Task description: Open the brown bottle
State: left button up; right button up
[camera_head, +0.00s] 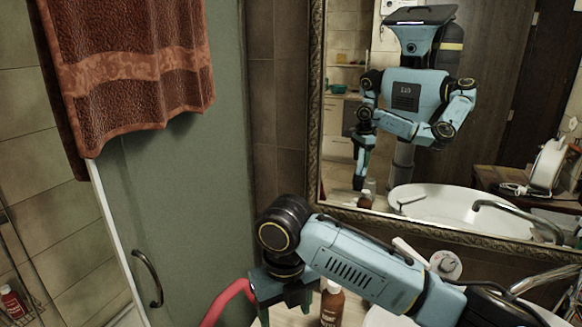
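A brown bottle (331,306) with a white cap stands upright on the light counter at the bottom edge. Its lower part is cut off by the frame. My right arm comes in from the right and crosses above it. My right gripper (283,303) points down just left of the bottle, apart from it. Its dark fingers look spread with nothing between them, and their tips are near the bottom edge. My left gripper is not directly in view.
A curved red object (226,302) lies left of my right gripper. A framed mirror (400,190) reflects me, the bottle and the white basin. A tap (545,281) is at right. Another brown bottle (13,302) sits in a wall rack. A towel (130,75) hangs over the glass door (190,190).

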aim_at(332, 304)
jog(key=k, duration=1.5)
